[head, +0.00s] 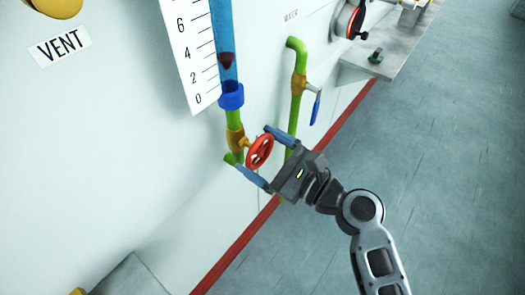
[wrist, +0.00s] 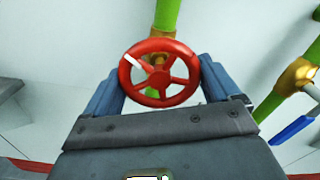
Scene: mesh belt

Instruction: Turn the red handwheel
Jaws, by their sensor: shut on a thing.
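The red handwheel (head: 260,152) sits on a brass valve (head: 236,141) in a green pipe, below a blue sight tube (head: 226,60) with a scale. My gripper (head: 254,152) has its two blue fingers on either side of the wheel's rim. In the wrist view the wheel (wrist: 160,95) stands between the fingers, its spokes facing me. A white mark (wrist: 133,62) shows at the upper left of the rim.
Right of the wheel, a second green pipe (head: 294,110) carries a brass valve with a blue lever (head: 315,107). A grey ledge (head: 375,58) stands farther right. The floor (head: 440,150) at right is clear beyond a red line.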

